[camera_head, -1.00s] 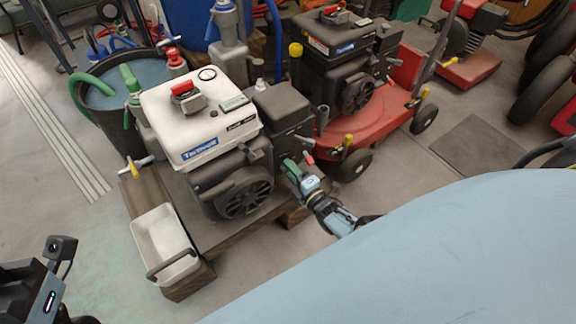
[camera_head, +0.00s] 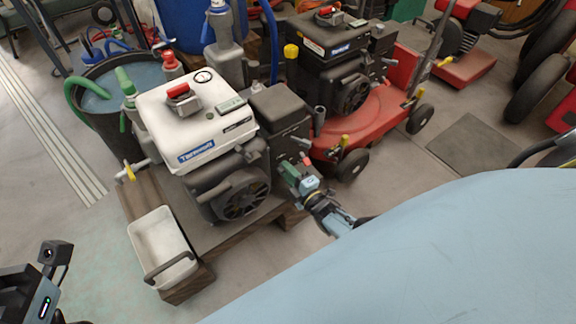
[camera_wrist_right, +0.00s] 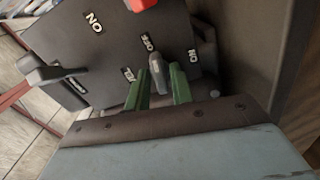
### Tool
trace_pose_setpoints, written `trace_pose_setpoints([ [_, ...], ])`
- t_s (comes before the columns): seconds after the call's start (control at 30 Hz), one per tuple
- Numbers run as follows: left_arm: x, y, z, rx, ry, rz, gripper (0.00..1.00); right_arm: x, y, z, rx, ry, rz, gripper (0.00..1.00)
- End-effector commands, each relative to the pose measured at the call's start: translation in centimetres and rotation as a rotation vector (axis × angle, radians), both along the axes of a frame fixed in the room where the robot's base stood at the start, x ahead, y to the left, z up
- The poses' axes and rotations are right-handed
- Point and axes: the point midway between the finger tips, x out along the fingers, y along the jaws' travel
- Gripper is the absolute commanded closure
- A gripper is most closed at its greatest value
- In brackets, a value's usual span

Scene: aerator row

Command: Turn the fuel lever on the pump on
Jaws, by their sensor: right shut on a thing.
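The pump (camera_head: 195,130) has a white tank with a red cap and a black engine below, and stands on a wooden platform. My right gripper (camera_head: 290,168) is at the right side of its engine, by the dark panel. In the right wrist view, its two green fingers (camera_wrist_right: 158,88) are shut on the grey fuel lever (camera_wrist_right: 157,68), one on each side. The lever tip points towards the OFF label (camera_wrist_right: 147,42); an ON label (camera_wrist_right: 193,56) is to its right. Part of my left arm shows at the lower left of the head view; its fingers are out of view.
A second, dark engine (camera_head: 335,55) on a red deck stands close behind, to the right. A white bin (camera_head: 160,240) stands at the pump's front left.

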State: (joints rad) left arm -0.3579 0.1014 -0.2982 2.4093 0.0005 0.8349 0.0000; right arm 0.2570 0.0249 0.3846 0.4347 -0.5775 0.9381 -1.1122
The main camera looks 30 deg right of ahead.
Motion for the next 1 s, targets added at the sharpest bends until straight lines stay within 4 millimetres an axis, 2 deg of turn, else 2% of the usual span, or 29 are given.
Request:
trace_pose_setpoints([
  [1.0,0.09,-0.01,-0.12,0.001,0.004,0.001,0.64,0.06,-0.01,0.03,0.949,0.075,0.001,0.99],
])
